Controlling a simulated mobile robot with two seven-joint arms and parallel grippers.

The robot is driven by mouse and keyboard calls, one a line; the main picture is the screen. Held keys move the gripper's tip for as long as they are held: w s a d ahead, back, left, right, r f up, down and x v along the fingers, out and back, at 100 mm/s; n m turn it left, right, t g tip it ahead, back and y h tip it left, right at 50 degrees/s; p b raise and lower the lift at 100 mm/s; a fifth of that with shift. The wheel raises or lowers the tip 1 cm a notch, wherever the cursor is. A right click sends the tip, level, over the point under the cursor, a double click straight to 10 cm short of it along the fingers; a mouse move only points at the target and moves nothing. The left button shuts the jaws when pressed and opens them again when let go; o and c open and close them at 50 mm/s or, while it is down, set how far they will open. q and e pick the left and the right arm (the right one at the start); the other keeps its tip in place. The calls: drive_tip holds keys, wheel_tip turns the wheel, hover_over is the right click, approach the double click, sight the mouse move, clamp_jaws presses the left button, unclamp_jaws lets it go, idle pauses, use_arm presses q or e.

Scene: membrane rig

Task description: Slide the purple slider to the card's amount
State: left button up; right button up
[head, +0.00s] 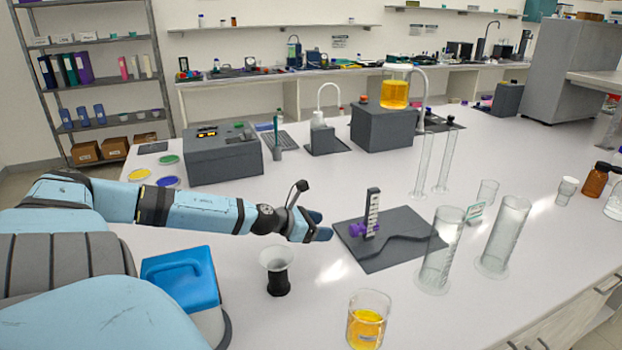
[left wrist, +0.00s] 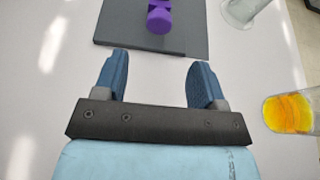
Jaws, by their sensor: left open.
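The purple slider (head: 359,230) sits low on an upright dark post with a pale scale (head: 372,209). The post stands on a dark grey base plate (head: 405,255) on the bench. The slider also shows at the top of the left wrist view (left wrist: 159,20), ahead of the fingers. My left gripper (head: 325,230) is open and empty, just left of the base plate and apart from the slider. Its two blue fingers (left wrist: 157,82) point toward the slider. My right gripper is not in view.
A beaker of orange liquid (head: 367,322) stands at the front, and a funnel on a black stand (head: 277,272) is below my left forearm. Tall glass cylinders (head: 441,250) stand right of the plate. A grey box (head: 222,155) stands behind my arm.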

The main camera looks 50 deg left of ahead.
use_arm(q)
drive_tip(key=shift+p+v, duration=0.55)
drive_tip(key=shift+v, duration=0.7)
